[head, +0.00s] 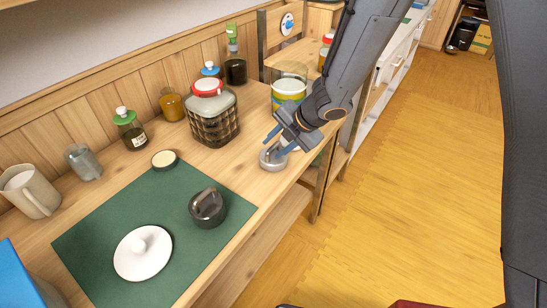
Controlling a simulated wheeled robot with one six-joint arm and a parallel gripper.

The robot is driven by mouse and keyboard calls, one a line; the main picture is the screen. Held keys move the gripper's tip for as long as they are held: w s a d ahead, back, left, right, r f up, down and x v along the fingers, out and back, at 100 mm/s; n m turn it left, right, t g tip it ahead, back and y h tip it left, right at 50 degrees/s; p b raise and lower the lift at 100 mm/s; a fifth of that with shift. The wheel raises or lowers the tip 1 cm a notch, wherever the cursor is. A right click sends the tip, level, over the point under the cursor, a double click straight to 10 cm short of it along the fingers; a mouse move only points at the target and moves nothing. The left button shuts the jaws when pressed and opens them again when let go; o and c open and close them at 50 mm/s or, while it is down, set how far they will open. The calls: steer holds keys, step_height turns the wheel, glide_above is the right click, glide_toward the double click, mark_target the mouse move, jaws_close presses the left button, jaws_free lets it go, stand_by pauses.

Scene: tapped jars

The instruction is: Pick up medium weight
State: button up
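A grey metal weight (271,158) with a raised top sits near the table's front edge, right of the green mat. My gripper (277,142) is just above it, pointing down and left. Its two blue-tipped fingers are apart, and the lower one is close to the weight's top. I cannot tell whether they touch it. A darker, black weight-like piece with a handle (207,208) stands on the green mat (105,218). No label shows which one is the medium weight.
A large checked jar with a red lid (212,116) stands behind. A striped jar (289,88) is close behind my gripper. A pitcher (30,191) is at left. Floor right of the table is clear.

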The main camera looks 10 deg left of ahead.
jaws_close()
stand_by(1.3)
